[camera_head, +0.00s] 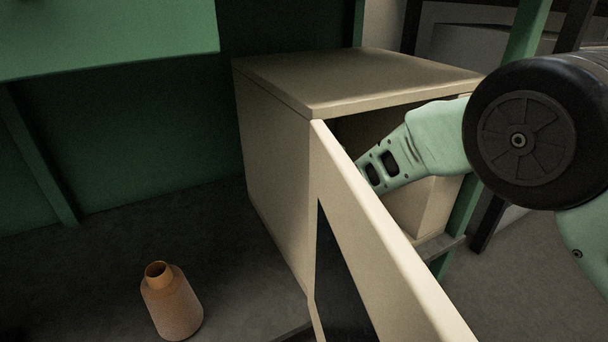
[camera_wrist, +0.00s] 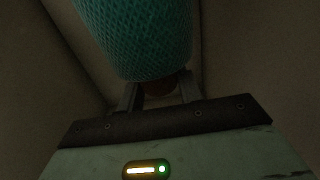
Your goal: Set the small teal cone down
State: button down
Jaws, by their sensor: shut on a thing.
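The teal cone (camera_wrist: 138,38) shows in the wrist view as a teal, net-patterned body at the top, partly cut off by the frame edge. My gripper (camera_wrist: 160,88) is shut on it, with the two fingers just below the teal part. A dark reddish piece shows between the fingers. In the head view my arm reaches into the open beige cabinet (camera_head: 275,130). The fingers and the cone are hidden there behind the cabinet door (camera_head: 385,240). I cannot tell whether the cone touches the cabinet floor.
The cabinet door stands open toward the camera, close to my arm. The cabinet walls (camera_wrist: 40,70) are near on both sides in the wrist view. An orange-brown bottle-shaped thing (camera_head: 172,305) stands on the dark surface (camera_head: 90,270) left of the cabinet.

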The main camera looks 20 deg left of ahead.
notch_tip(320, 180, down, 4)
jog(key=shift+f+b, duration=0.2)
jog(key=shift+b, duration=1)
jog(key=c, duration=0.9)
grip_release()
jog(key=shift+f, duration=0.1)
jog(key=shift+c, duration=0.2)
jog(key=p+v, duration=0.6)
jog(key=v, duration=0.6)
